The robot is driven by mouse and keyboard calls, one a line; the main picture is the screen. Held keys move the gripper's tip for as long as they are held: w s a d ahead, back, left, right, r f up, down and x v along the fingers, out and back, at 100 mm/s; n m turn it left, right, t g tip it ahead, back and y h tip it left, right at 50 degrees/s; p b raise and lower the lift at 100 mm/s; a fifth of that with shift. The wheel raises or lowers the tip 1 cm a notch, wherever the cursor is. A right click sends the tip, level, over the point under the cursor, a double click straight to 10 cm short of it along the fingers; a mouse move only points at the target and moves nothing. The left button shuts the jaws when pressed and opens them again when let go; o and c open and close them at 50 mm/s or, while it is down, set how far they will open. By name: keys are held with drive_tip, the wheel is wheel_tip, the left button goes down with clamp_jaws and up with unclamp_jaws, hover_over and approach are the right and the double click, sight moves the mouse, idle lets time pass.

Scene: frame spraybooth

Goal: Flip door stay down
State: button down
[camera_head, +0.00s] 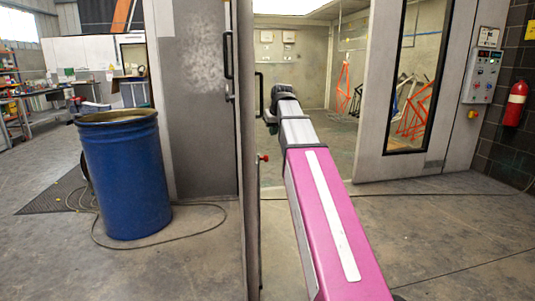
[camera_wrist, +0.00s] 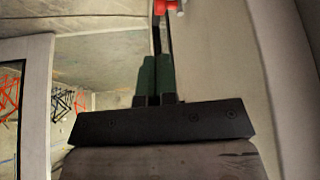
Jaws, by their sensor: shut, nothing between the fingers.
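The door stay seems to be the small red-ended part (camera_head: 263,157) low on the near door's edge in the head view. In the wrist view a red piece (camera_wrist: 166,6) shows at the top edge, cut off by the frame, with a dark narrow strip below it. My gripper (camera_wrist: 157,72) is shut and empty, its dark fingers pointing toward the red piece. The red piece looks apart from the fingertips; the exact gap cannot be told. In the head view my gripper is small and mostly hidden beyond my arm's dark wrist.
A blue drum (camera_head: 125,180) and a floor hose stand left. The booth's right door panel (camera_head: 370,100) has a window. Floor at right is clear.

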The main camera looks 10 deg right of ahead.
drive_tip(key=shift+r, duration=0.2)
approach(267, 156)
drive_tip(key=x, duration=0.7)
drive_tip(key=shift+w+a+f, duration=0.15)
drive_tip(key=shift+w+f, duration=0.05)
drive_tip(key=shift+w, duration=0.05)
idle(0.5)
drive_tip(key=shift+s+f, duration=0.1)
drive_tip(key=shift+f, duration=2.4)
drive_tip(key=shift+s+r, duration=0.1)
drive_tip(key=v, duration=1.4)
drive_tip(key=shift+r, duration=0.15)
